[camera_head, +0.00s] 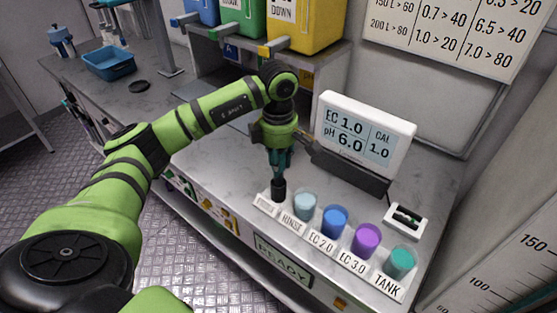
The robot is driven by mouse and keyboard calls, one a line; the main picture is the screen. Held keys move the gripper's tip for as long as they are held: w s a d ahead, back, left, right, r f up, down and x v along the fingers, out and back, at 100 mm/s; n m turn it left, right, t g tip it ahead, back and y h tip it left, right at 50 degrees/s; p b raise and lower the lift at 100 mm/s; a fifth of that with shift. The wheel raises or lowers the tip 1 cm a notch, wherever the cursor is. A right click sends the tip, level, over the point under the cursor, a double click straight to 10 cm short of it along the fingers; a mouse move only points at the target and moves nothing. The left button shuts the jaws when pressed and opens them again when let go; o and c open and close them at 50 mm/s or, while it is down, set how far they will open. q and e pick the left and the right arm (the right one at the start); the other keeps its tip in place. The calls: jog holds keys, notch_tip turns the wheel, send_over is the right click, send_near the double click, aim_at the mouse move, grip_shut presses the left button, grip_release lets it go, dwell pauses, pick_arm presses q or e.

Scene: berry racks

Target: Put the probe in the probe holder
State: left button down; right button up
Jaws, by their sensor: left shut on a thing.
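My left gripper (279,163) points down over the front of the bench and is shut on the probe. A dark upright cylinder (279,188) shows directly below the fingers, at the left end of the cup row. I cannot tell how much of it is the probe and how much is the probe holder. Its base stands behind a small label (266,206) too small to read. The fingers hide the probe's upper part. My right gripper is not in view.
Cups stand to the right: rinse (305,205), EC 2.0 (334,221), EC 3.0 (366,239) and tank (401,262). A meter (363,137) showing EC 1.0 and pH 6.0 stands behind. A small white tray (390,222) lies right. A blue bin (109,65) is far left.

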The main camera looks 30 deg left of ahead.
pick_arm(q)
jog(key=shift+f+b, duration=0.3)
jog(key=c, duration=0.8)
grip_release()
notch_tip(320, 180, up, 12)
jog(key=shift+r, duration=0.1)
dwell(0.4)
